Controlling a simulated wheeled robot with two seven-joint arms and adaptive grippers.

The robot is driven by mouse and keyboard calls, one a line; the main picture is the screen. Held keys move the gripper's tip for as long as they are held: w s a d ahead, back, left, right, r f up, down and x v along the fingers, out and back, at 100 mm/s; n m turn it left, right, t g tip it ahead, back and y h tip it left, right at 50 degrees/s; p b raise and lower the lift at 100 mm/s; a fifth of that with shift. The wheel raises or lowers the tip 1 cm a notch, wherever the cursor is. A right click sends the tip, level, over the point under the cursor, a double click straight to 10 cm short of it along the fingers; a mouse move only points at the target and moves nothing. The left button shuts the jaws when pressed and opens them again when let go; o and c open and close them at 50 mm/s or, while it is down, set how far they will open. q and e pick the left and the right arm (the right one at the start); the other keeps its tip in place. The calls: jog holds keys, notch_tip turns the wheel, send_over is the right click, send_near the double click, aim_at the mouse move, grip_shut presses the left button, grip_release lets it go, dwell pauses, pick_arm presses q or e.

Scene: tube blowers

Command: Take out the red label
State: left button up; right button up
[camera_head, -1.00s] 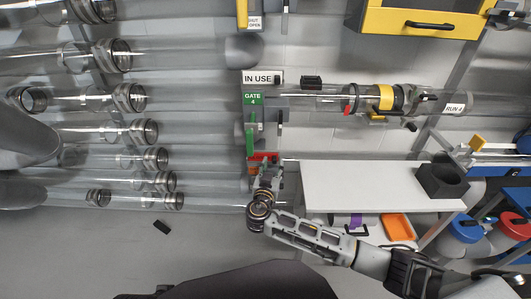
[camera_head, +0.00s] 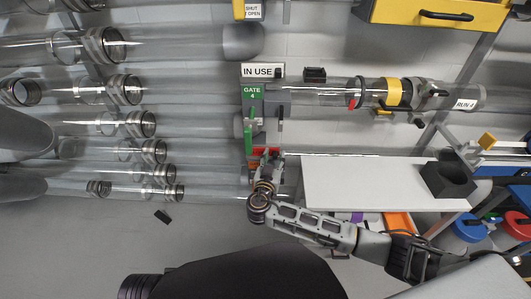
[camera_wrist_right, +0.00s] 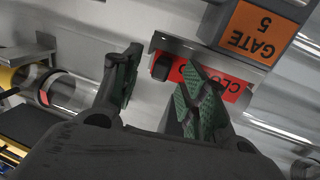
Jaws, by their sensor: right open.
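The red label (camera_wrist_right: 232,87) sits in a metal holder (camera_wrist_right: 190,52) in the right wrist view, with upside-down white lettering starting "CLO". A black block (camera_wrist_right: 162,68) is at its left end. My right gripper (camera_wrist_right: 160,85) is open and empty. Its green-padded right finger overlaps the label and hides part of its text; I cannot tell whether they touch. The left finger stands apart, left of the black block. In the head view the label shows as a small red patch (camera_head: 265,152), just above my right gripper (camera_head: 267,166). My left gripper is out of frame.
An orange "GATE 5" plate (camera_wrist_right: 261,32) is close beside the label. In the head view, a green "GATE 4" plate (camera_head: 252,92) and an "IN USE" sign (camera_head: 262,71) are above. Clear tubes fill the left. A white table (camera_head: 350,184) holds a black block (camera_head: 448,180).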

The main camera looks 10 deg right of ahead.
jog(key=shift+c, duration=0.2)
grip_shut()
jog(key=shift+w+r, duration=0.1)
jog(key=shift+r, duration=0.05)
